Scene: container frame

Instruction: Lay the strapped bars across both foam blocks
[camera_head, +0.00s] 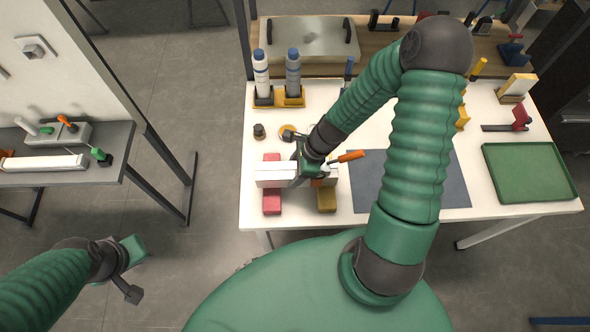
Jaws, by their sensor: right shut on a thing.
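The strapped bars (272,174) are a pale, whitish bundle lying left to right near the white table's front left edge. A red foam block (272,203) is under their left part, and a mustard-yellow foam block (326,200) is under their right part. I cannot tell whether the bars rest on the blocks or hang just above them. My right gripper (308,170) is shut on the strapped bars from above and hides their middle. My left gripper (130,270) is low at the left, over the floor, away from the table; its finger gap is unclear.
An orange-handled screwdriver (348,156) lies right of my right gripper. Two bottles in a yellow holder (290,98) stand behind. A dark grey mat (456,185) and a green tray (528,172) take up the right side. A grey side bench (60,175) is at the left.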

